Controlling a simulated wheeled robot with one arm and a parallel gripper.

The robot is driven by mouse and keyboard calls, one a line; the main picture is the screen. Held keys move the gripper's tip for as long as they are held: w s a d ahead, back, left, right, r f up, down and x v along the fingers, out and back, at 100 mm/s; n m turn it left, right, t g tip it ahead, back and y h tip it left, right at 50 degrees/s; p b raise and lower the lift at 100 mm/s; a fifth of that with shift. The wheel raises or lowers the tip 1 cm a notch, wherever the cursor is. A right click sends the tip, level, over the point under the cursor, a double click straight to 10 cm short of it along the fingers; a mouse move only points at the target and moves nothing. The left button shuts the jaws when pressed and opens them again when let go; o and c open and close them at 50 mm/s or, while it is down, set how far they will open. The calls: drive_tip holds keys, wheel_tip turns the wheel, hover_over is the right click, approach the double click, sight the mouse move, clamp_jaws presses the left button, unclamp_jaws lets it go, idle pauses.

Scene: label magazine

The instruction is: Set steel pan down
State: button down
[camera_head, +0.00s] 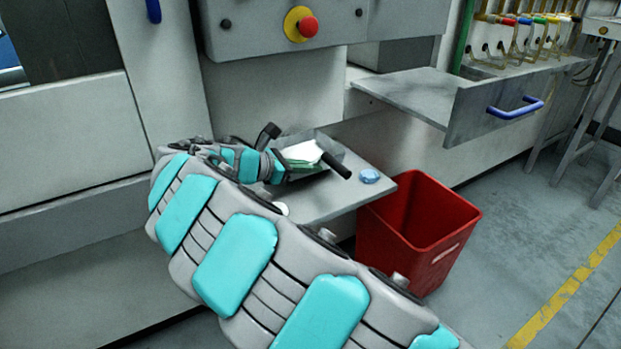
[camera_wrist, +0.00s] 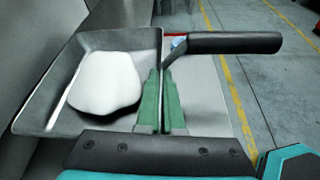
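The steel pan (camera_wrist: 112,40) has sloping walls and a black handle (camera_wrist: 235,43) pointing right in the wrist view. A smooth white lump (camera_wrist: 105,82) lies in it. My gripper (camera_wrist: 160,75) has its two green fingers on either side of the pan's right wall, near the handle, closed on that wall. In the head view the pan (camera_head: 325,140) is at the grey shelf (camera_head: 325,203), its handle toward the lower right. My arm covers part of it there. I cannot tell whether its underside touches the shelf.
A blue disc (camera_head: 370,176) lies on the shelf's right end; a small white round thing (camera_head: 281,208) shows beside my arm. A red bin (camera_head: 440,215) stands below right. An open drawer (camera_head: 495,108) juts out above. A red button (camera_head: 308,27) is on the machine front.

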sight(311, 189)
drive_tip(key=shift+f, duration=1.7)
drive_tip(key=shift+f, duration=0.1)
drive_tip(key=c, duration=1.1)
unclamp_jaws()
drive_tip(key=shift+o, duration=0.2)
drive_tip(key=shift+s+a+r, duration=0.2)
drive_tip(key=v, duration=1.1)
drive_tip(key=shift+s+a+r, duration=0.1)
drive_tip(key=shift+r, duration=0.1)
